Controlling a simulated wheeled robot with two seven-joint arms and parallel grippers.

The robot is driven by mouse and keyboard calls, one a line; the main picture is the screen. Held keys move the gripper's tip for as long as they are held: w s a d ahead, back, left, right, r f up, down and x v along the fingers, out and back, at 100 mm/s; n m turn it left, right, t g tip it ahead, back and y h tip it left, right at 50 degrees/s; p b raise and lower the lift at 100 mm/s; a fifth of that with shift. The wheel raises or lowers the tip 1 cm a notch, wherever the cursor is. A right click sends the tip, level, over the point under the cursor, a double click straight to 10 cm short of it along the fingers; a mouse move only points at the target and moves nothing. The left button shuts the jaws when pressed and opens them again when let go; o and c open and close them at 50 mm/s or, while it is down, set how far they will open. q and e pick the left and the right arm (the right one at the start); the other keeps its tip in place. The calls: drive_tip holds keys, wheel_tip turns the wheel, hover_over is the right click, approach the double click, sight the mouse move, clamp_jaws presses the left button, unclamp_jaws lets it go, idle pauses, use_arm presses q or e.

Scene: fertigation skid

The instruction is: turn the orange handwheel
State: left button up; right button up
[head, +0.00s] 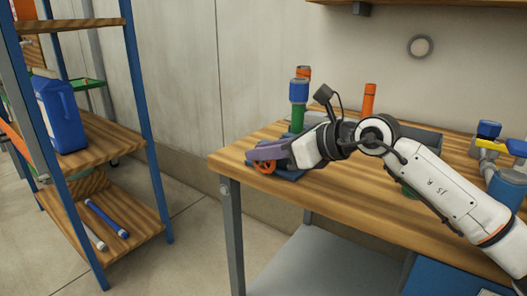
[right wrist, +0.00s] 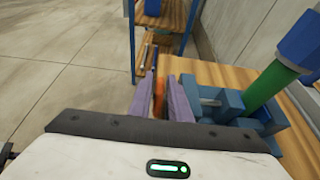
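The orange handwheel (head: 265,168) is at the left end of the workbench, on a blue fixture (head: 288,172). My right gripper (head: 254,152) reaches in from the right, and its purple fingers are at the wheel, hiding its upper part. In the right wrist view the handwheel (right wrist: 159,97) is seen nearly edge-on between the two fingers. The fingers (right wrist: 161,80) stand apart with a narrow gap beside the wheel; contact is hard to make out.
A green pipe with a blue cap (head: 299,92) rises just behind the fixture; it also shows in the right wrist view (right wrist: 268,86). An orange-topped cylinder (head: 369,98) stands further back. A shelf rack (head: 142,100) with a blue jug (head: 62,115) stands left, across a floor gap.

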drive_tip(key=shift+c, duration=0.2)
clamp_jaws()
